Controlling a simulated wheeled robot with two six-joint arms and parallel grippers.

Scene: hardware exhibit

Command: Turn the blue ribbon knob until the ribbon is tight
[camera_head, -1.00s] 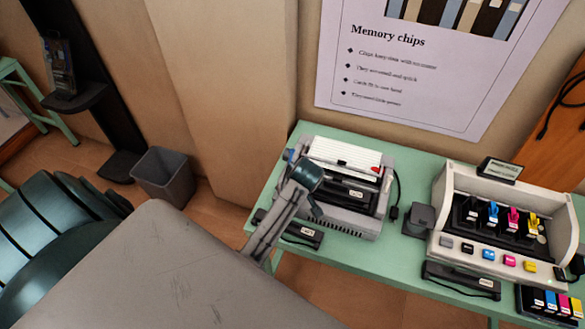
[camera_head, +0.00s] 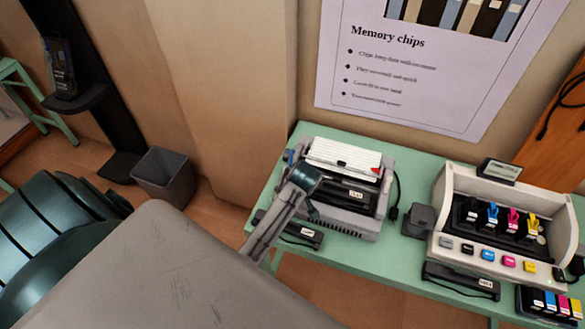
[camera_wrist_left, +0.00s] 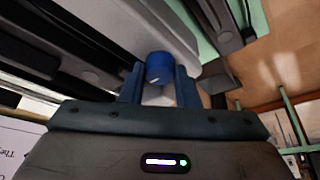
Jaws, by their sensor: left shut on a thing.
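The grey printer (camera_head: 345,222) with white paper (camera_head: 340,154) in its top stands on the green table. The blue ribbon knob (camera_wrist_left: 158,69) is at the printer's side in the left wrist view. My left gripper (camera_wrist_left: 159,84) has one blue finger on each side of the knob and is shut on it. In the head view my left gripper (camera_head: 292,160) is at the printer's left side, and my arm hides part of that side. I cannot make out the ribbon or how tight it is. My right gripper is not in view.
A beige unit (camera_head: 497,245) with coloured cartridges and buttons stands to the right on the green table (camera_head: 425,172). A dark label stand (camera_head: 300,232) lies at the table's front, near my arm. A grey bin (camera_head: 164,178) stands on the floor at left.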

